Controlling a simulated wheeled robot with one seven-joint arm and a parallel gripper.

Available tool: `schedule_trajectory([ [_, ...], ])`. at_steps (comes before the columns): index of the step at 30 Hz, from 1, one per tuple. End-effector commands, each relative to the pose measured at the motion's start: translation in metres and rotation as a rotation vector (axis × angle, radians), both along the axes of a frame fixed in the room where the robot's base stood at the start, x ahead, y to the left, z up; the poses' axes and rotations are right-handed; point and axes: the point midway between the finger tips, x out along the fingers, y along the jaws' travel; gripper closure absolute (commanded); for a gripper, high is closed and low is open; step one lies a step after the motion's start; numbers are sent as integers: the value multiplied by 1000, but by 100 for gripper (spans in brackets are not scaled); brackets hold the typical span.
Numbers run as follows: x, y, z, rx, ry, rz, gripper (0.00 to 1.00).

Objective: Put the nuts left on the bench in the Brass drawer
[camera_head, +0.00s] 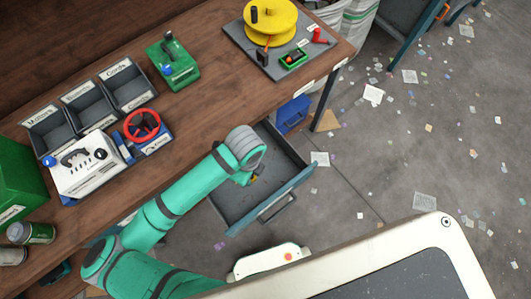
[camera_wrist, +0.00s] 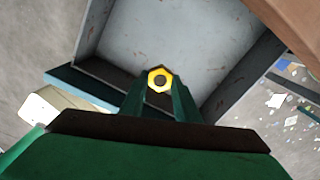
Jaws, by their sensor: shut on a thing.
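In the wrist view, my gripper (camera_wrist: 160,92) is shut on a yellow brass hex nut (camera_wrist: 151,75) with a dark hole. An open grey drawer (camera_wrist: 190,30) lies below the nut. In the head view, the drawer (camera_head: 225,205) is pulled out from under the bench, and its inside looks empty where I can see it. My gripper (camera_head: 250,179) is over the drawer, mostly hidden by my wrist, with a speck of yellow at its tip. I see no label on the drawer.
The wooden bench (camera_head: 215,85) carries labelled bins (camera_head: 88,105), a white device (camera_head: 90,170), a red wheel (camera_head: 142,125), a green box (camera_head: 174,65) and a yellow reel (camera_head: 270,20). A blue container (camera_head: 293,114) is under the bench. Scraps litter the floor.

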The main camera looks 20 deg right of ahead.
Motion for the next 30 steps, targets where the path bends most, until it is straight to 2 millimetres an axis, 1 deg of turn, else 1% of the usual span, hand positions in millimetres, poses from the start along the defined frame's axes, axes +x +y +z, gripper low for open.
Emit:
schedule_trajectory([
  [1,6,-10,-5,-1,1,-3,96],
  [9,36,-52,-28,1,1,-2,96],
  [12,44,-62,-47,2,3,1,96],
  [15,51,-72,-62,1,2,1,96],
  [19,58,-81,-75,0,1,2,96],
  [26,63,-88,-85,0,0,1,96],
  [30,63,-88,-103,1,2,4,96],
])
